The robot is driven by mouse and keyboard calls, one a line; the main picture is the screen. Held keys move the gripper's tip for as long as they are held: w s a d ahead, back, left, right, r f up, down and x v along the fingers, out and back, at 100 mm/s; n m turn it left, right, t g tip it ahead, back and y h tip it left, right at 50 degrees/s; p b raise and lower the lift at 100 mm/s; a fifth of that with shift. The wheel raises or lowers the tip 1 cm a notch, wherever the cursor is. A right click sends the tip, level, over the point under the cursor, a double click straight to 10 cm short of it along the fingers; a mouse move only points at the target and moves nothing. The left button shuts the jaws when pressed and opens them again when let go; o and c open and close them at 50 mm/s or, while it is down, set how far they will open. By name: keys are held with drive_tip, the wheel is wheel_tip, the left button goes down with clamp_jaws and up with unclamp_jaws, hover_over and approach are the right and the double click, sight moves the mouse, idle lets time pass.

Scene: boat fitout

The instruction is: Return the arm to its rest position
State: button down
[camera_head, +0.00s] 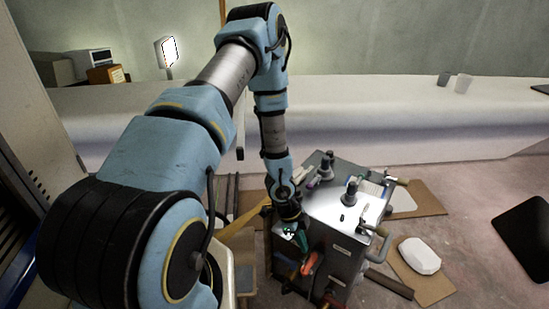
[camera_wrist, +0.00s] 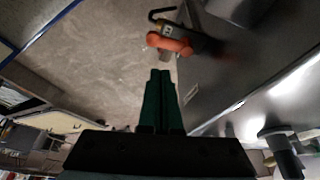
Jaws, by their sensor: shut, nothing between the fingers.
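My blue and grey arm reaches up from the left in the head view and bends down over the near left edge of a metal tool cart. My gripper (camera_head: 290,232) is at the cart's left side, low by its top edge. In the wrist view my gripper (camera_wrist: 160,75) shows two green fingers pressed together, with nothing between them. An orange-handled tool (camera_wrist: 170,43) lies just beyond the fingertips in that view. It appears to hang on the cart's side, and its orange part shows in the head view (camera_head: 311,264). Whether the fingers touch the cart is unclear.
The metal cart (camera_head: 345,210) carries several upright dark fittings and has handles on its right side. Cardboard sheets (camera_head: 425,282) lie on the floor, one under a white block (camera_head: 419,255). A long white bench (camera_head: 400,118) runs behind.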

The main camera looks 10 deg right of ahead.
drive_tip(key=w+a+r+n+t+y, duration=0.1)
drive_tip(key=w+a+r+n+t, duration=0.1)
drive_tip(key=w+a+r+n, duration=0.55)
drive_tip(key=w+a+r+n+t+y, duration=0.1)
drive_tip(key=w+a+r+n+y, duration=0.3)
drive_tip(key=r, duration=0.7)
drive_tip(key=s+a+r+n+h, duration=0.1)
drive_tip(key=s+a+r+n, duration=0.4)
drive_tip(key=r, duration=0.3)
drive_tip(key=s+a+r+n, duration=0.4)
drive_tip(key=a+r+n, duration=0.2)
drive_tip(key=r, duration=0.2)
drive_tip(key=shift+s+a+r+n+t+h, duration=0.2)
drive_tip(key=shift+s+n+t+h, duration=0.1)
drive_tip(key=shift+s+n+h, duration=0.1)
drive_tip(key=shift+d, duration=0.15)
